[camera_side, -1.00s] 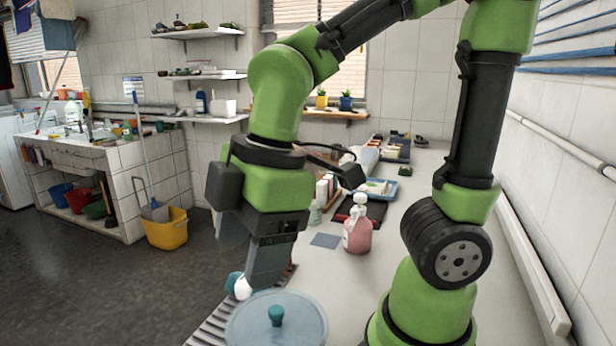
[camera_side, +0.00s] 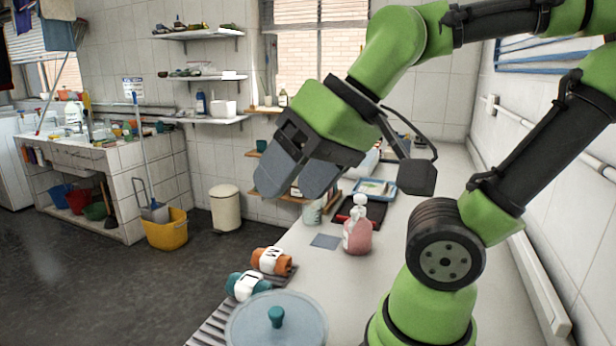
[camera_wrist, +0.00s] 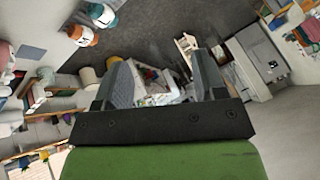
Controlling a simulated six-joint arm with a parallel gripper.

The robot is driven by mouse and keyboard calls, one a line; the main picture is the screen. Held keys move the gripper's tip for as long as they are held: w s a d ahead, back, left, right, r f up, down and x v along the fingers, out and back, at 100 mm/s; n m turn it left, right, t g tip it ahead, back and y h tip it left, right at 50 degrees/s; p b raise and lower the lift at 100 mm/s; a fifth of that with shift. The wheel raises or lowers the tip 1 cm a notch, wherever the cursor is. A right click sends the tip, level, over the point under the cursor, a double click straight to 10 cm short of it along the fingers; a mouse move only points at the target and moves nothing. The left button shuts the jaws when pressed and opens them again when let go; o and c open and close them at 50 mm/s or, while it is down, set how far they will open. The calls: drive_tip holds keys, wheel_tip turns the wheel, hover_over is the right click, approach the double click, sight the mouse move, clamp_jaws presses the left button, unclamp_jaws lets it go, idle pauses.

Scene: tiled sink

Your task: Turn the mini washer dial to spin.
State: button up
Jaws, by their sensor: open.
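A round blue-grey lidded tub (camera_side: 305,320) with a teal knob (camera_side: 276,316) on its lid stands at the bottom of the side view, cut by the frame edge. It may be the mini washer; I see no dial with a spin mark. My gripper (camera_side: 288,188) is open and empty, tilted down to the left, high above the counter and well clear of the tub. In the wrist view my gripper (camera_wrist: 160,72) shows both fingers apart with only distant floor and furniture between them.
Two banded, lettered rolls, one orange (camera_side: 271,261) and one teal (camera_side: 246,285), lie on a slatted rack at the counter's left edge. A pink bottle (camera_side: 357,236) and a flat grey square (camera_side: 325,241) are on the counter. A blue tray (camera_side: 376,189) lies farther back.

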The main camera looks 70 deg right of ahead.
drive_tip(key=w+a+f+g, duration=0.2)
drive_tip(key=w+a+g, duration=0.1)
drive_tip(key=w+a, duration=0.35)
drive_tip(key=w+a+f+g, duration=0.1)
drive_tip(key=a+f, duration=0.3)
drive_tip(key=w+a+f+g+h, duration=0.1)
drive_tip(key=a+f, duration=0.2)
drive_tip(key=f, duration=0.1)
drive_tip(key=w+a+f+g+h, duration=0.1)
drive_tip(key=w+a+f, duration=0.1)
drive_tip(key=a+f, duration=0.2)
drive_tip(key=shift+a+n+g, duration=0.3)
drive_tip(key=f, duration=0.9)
drive_tip(key=shift+s+d+f, duration=0.15)
drive_tip(key=shift+s+f, duration=0.15)
drive_tip(key=shift+f, duration=0.1)
drive_tip(key=s, duration=0.3)
drive_tip(key=shift+s+r, duration=0.15)
drive_tip(key=shift+s, duration=0.15)
wheel_tip(320, 180, up, 10)
drive_tip(key=r, duration=0.1)
drive_tip(key=d+r+t+y, duration=0.2)
drive_tip(key=d+r, duration=0.6)
drive_tip(key=d, duration=0.1)
drive_tip(key=s+d+r+t, duration=0.4)
drive_tip(key=s+d, duration=0.3)
drive_tip(key=d, duration=0.2)
drive_tip(key=shift+s+d+r+t, duration=0.15)
drive_tip(key=shift+s+t, duration=0.05)
drive_tip(key=shift+t, duration=0.4)
